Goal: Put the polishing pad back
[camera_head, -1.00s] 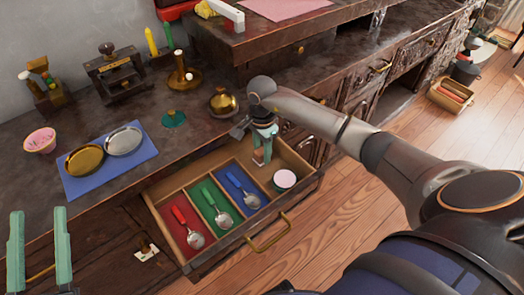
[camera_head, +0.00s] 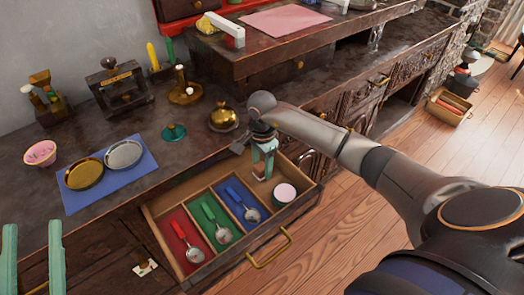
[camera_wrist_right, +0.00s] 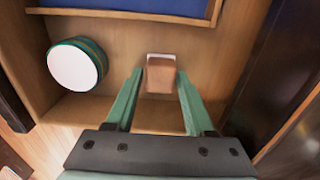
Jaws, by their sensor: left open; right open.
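A small brown block with a pale end, which looks like the polishing pad (camera_wrist_right: 160,76), is in the right wrist view between the fingers of my right gripper (camera_wrist_right: 157,82). The fingers are open, one on each side of it. In the head view my right gripper (camera_head: 263,172) points down into the rightmost compartment of the open drawer (camera_head: 303,205), left of a round tin. Whether the block rests on the drawer floor is unclear. My left gripper (camera_head: 33,226) is open and empty at the lower left.
The round tin (camera_head: 285,193) has a pale top and shows in the wrist view (camera_wrist_right: 77,65). Red, green and blue compartments each hold a spoon. A blue mat (camera_head: 110,188) with two plates and a gold teapot (camera_head: 223,114) are on the counter.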

